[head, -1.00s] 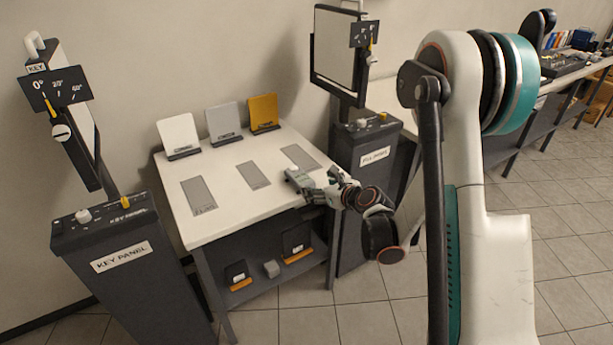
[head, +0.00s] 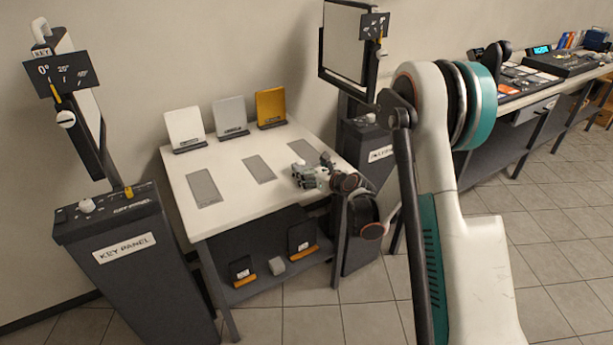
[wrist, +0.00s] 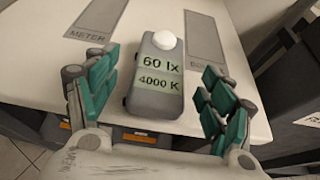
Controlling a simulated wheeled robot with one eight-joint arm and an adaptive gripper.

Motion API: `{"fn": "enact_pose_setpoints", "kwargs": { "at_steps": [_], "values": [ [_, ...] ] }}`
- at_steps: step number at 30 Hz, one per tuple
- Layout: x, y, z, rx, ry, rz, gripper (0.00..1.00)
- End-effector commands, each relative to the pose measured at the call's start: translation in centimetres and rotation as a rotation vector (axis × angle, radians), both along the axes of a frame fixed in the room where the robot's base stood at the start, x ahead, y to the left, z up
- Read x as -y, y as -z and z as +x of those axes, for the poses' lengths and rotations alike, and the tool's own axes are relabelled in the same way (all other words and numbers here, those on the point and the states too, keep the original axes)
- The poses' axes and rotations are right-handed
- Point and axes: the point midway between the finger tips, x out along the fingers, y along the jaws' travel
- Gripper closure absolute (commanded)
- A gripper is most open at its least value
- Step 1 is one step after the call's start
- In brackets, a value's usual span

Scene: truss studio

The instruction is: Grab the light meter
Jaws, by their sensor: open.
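The light meter (wrist: 153,97) is a grey block with a white dome; its green display reads 60 lx and 4000 K. In the wrist view it is on the white tabletop near an edge, below the grey mat labelled METER (wrist: 97,14). My gripper (wrist: 158,82) is open, with teal-padded fingers on either side of the meter and gaps between. In the head view my gripper (head: 309,175) is over the table's right part, and the meter is largely hidden among its fingers.
The white table (head: 226,212) holds several grey mats, with three upright panels (head: 229,115) at its back. A shelf below carries small items. The KEY PANEL stand (head: 125,250) is at the left; another stand (head: 365,140) is close behind my gripper.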

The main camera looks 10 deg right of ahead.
Motion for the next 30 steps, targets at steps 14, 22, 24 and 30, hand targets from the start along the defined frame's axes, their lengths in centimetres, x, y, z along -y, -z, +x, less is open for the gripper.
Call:
{"fn": "enact_pose_setpoints", "kwargs": {
  "at_steps": [14,22,24,30],
  "values": [
    [-0.8,1.2,2.9,0.0,0.0,-0.001,0.25],
    [-0.8,1.2,2.9,0.0,0.0,-0.001,0.76],
    [-0.8,1.2,2.9,0.0,0.0,-0.001,0.76],
    [-0.8,1.2,2.9,0.0,0.0,-0.001,0.76]
  ]
}}
